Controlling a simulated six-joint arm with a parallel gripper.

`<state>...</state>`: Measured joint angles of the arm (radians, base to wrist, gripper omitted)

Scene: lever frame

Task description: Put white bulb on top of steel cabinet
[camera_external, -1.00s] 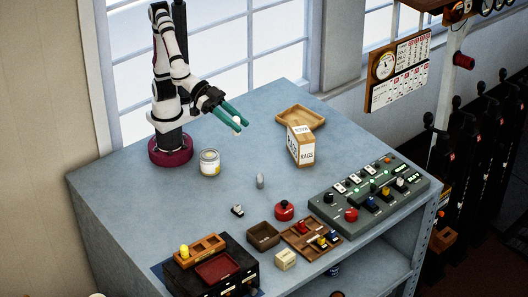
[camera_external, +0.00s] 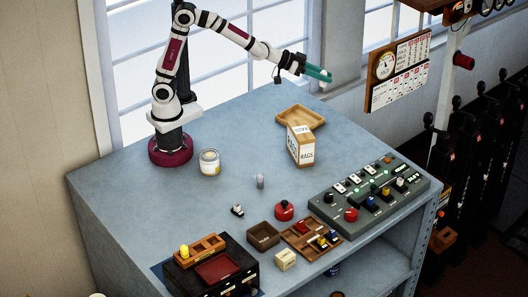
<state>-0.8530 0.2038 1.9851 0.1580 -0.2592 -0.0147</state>
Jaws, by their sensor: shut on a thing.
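My gripper (camera_external: 319,74) is raised high above the back right of the bench, level with the window. Its teal fingers are shut on the white bulb (camera_external: 329,77), of which only a small pale part shows at the fingertips. The blue-grey steel cabinet (camera_external: 130,180) has a wide flat top that carries my arm's base and many objects. My gripper and the bulb are well above this top and touch nothing on it.
A wooden tray (camera_external: 290,116) and a rags box (camera_external: 301,146) stand below my gripper. A tin (camera_external: 209,162), a grey control panel (camera_external: 368,195), a red button (camera_external: 284,210) and a black drawer box (camera_external: 225,270) stand on the top. The left area is clear.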

